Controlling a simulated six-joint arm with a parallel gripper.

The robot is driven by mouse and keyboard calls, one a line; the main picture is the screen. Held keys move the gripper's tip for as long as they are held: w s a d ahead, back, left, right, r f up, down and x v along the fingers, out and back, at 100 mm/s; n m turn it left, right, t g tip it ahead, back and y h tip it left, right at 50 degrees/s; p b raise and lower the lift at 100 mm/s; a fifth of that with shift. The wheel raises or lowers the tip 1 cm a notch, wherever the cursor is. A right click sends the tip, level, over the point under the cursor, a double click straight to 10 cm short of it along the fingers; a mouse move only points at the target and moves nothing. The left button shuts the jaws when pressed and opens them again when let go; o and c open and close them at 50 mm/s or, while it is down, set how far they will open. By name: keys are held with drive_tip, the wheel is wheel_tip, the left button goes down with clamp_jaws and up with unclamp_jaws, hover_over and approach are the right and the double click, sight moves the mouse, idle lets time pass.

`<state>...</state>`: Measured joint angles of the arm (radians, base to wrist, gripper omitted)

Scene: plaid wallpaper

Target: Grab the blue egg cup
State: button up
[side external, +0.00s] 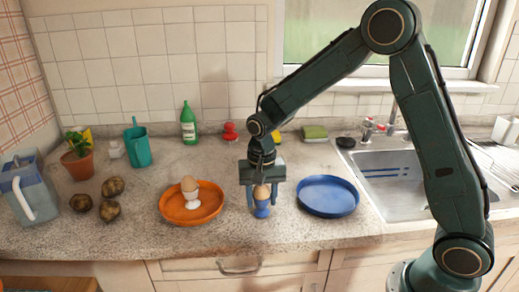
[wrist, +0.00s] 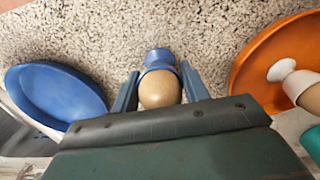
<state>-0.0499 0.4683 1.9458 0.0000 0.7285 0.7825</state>
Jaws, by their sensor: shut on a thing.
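The blue egg cup (side external: 261,210) stands on the counter between an orange plate and a blue plate, with a brown egg (side external: 262,192) in it. My gripper (side external: 260,202) points down, with one finger on each side of the cup, and is shut on it. In the wrist view the blue egg cup (wrist: 159,57) shows beyond the egg (wrist: 159,89), between the two blue-grey fingers of my gripper (wrist: 160,85). I cannot tell whether the cup's foot is touching the counter.
The orange plate (side external: 172,213) at left holds a white egg cup (side external: 192,201) with an egg. The blue plate (side external: 328,196) at right is empty. Several potatoes (side external: 110,210), a jug (side external: 30,190) and a plant pot (side external: 78,162) are at far left. The sink (side external: 400,185) is at right.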

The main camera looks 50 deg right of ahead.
wheel_tip(320, 180, up, 20)
drive_tip(key=shift+f, duration=0.2)
idle(0.4)
idle(0.5)
